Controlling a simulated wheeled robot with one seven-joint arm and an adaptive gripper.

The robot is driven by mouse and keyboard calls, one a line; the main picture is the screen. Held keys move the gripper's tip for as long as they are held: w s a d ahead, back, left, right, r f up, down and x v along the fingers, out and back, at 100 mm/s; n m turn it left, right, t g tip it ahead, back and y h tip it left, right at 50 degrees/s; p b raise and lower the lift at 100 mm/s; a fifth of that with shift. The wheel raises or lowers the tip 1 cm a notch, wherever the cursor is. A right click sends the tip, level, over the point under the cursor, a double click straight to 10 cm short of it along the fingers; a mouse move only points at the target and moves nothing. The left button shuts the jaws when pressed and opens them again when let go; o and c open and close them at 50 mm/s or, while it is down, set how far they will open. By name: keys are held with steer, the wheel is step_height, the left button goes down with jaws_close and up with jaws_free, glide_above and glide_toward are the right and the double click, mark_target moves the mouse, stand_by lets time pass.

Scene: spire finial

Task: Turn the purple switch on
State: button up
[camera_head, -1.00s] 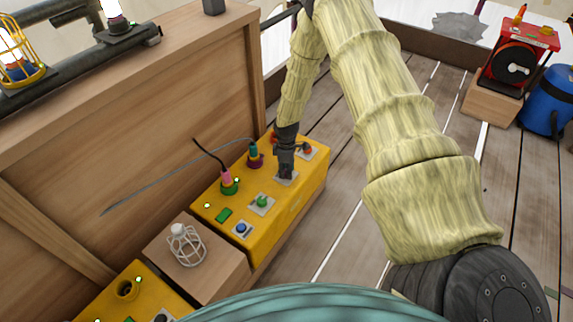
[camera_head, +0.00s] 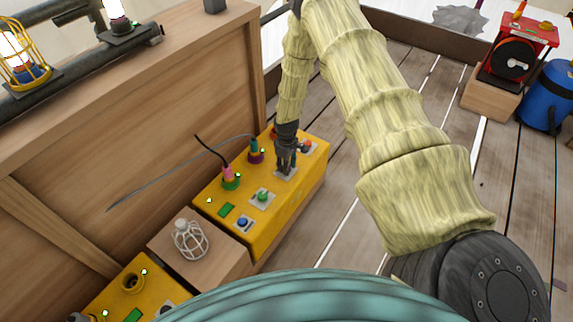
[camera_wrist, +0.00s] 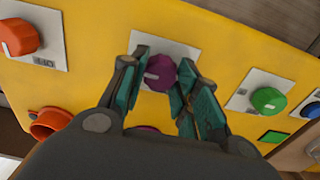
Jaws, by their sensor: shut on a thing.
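The purple switch (camera_wrist: 160,73) is a round knob with a pale marker line, on a white plate on the yellow control box (camera_head: 313,176). My gripper (camera_wrist: 162,70) has its teal-padded fingers on either side of the knob in the wrist view, shut on it. In the head view my gripper (camera_head: 285,168) reaches down to the box's top and hides most of the knob.
An orange-red knob (camera_wrist: 18,38) and a green knob (camera_wrist: 268,100) flank the purple one. Sockets with plugs, one pink (camera_head: 229,172), line the box's back edge by the wooden panel (camera_head: 130,120). A caged bulb (camera_head: 190,238) stands nearer.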

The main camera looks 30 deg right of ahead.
steer(key=o, duration=1)
steer(key=shift+o, duration=0.2)
step_height(320, 180, up, 12)
stand_by(0.6)
